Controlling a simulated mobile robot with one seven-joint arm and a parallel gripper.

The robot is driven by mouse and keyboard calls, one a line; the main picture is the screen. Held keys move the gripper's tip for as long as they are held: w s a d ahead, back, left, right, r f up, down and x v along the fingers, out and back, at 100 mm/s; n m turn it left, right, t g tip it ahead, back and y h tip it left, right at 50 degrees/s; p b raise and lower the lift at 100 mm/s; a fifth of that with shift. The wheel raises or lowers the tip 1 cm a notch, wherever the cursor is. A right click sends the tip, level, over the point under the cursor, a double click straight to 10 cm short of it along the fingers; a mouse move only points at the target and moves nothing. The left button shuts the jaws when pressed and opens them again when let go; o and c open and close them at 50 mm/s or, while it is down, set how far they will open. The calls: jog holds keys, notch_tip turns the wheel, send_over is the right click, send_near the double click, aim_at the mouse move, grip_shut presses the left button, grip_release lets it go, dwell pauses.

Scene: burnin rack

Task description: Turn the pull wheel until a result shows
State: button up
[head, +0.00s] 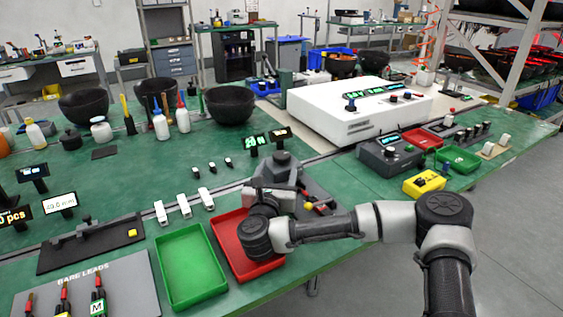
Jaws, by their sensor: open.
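A grey bench fixture (318,193) stands in the middle of the green bench in the head view. It has a dark rounded part (281,158) at its back and a small yellow knob at its right. Two small displays stand behind it, one with green characters (256,141) and one with amber ones (280,133); I cannot read them surely. My gripper (272,194) is at the fixture's near left side, above the back of the red tray. It is open, but its fingertips are small and partly hidden. I cannot make out the pull wheel clearly, nor any contact with it.
A red tray (220,235) lies under my wrist, with a green tray (162,261) to its left. Several white pieces (184,206) stand behind them. A black fixture (85,247) is further left. A large white machine (325,120) and a yellow box (411,187) are to the right.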

aim_at(274, 158)
jog(key=w, duration=0.4)
jog(key=w+b, duration=0.1)
jog(key=w, duration=0.1)
jog(key=shift+w+d+r, duration=0.1)
jog(key=shift+d+r, duration=0.1)
jog(key=shift+d, duration=0.15)
jog(key=shift+c, duration=0.4)
jog(key=c, duration=1)
jog(key=shift+a+m+h, duration=0.1)
jog(key=shift+m+h, duration=0.3)
jog(key=shift+h, duration=0.3)
jog(key=m+g+h, duration=0.1)
jog(key=m+h, duration=0.1)
jog(key=h, duration=0.1)
jog(key=shift+a+m+h+b, duration=0.1)
jog(key=shift+m+h+b, duration=0.2)
jog(key=shift+h, duration=0.1)
jog(key=m+g+h, duration=0.1)
jog(key=m+h, duration=0.1)
jog(key=m+g+h, duration=0.1)
jog(key=g+h, duration=0.1)
jog(key=h, duration=0.1)
jog(key=shift+r+m, duration=0.15)
jog(key=shift+m, duration=0.25)
jog(key=shift+m+g+h, duration=1.6)
jog(key=shift+g+h, duration=0.2)
jog(key=shift+g, duration=0.2)
jog(key=shift+f+m+g, duration=0.2)
jog(key=shift+m+g, duration=0.1)
jog(key=shift+g, duration=0.1)
